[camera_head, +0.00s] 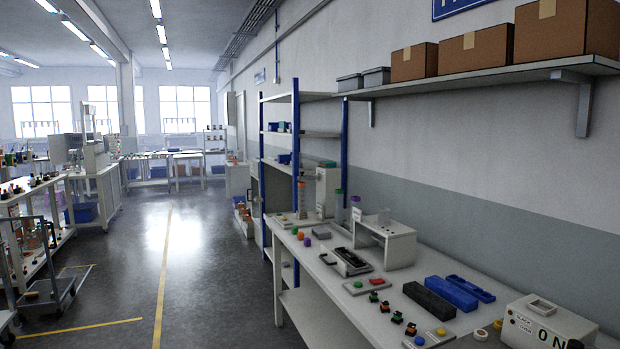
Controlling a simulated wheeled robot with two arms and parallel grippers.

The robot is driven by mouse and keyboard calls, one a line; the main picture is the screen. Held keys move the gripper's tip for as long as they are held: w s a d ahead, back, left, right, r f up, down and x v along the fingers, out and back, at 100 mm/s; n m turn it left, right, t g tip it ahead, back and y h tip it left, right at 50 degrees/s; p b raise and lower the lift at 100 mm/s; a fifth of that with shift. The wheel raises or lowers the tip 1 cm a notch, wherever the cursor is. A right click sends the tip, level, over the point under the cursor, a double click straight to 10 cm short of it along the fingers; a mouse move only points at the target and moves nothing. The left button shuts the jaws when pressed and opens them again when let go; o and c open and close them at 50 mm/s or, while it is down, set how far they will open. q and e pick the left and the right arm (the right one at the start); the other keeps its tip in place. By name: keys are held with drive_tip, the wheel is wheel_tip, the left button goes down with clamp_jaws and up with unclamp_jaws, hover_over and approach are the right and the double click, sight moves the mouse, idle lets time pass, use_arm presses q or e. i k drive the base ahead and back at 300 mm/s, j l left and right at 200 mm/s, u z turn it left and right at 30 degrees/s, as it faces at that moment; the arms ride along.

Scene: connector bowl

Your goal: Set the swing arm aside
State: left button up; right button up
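I cannot pick out a swing arm with certainty in the head view. The long white workbench (335,310) along the right wall holds small parts, some too small to tell apart. A grey fixture with a black top (346,262) sits on it, in front of a white stand (386,243). Several small dark connectors with orange and green parts (397,317) lie in a slanting row near the bench's front edge. Neither my left nor my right gripper is in view.
A black block (430,299), a blue block (452,293) and a blue tray (471,288) lie on the bench. A wall shelf (480,77) carries cardboard boxes. The floor (190,270) left of the bench is clear.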

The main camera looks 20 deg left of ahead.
sight(302, 177)
drive_tip(key=i+j+u, duration=0.6)
drive_tip(key=i, duration=0.25)
drive_tip(key=i+j+u, duration=0.25)
drive_tip(key=i, duration=0.55)
drive_tip(key=i+u, duration=0.25)
drive_tip(key=i, duration=0.55)
drive_tip(key=i+j+z, duration=0.1)
drive_tip(key=i+z, duration=0.35)
drive_tip(key=i+j+z, duration=0.25)
drive_tip(key=i+z, duration=0.15)
drive_tip(key=i+j+z, duration=0.65)
drive_tip(key=j+z, duration=0.25)
drive_tip(key=i+j+z, duration=0.2)
drive_tip(key=j+z, duration=0.25)
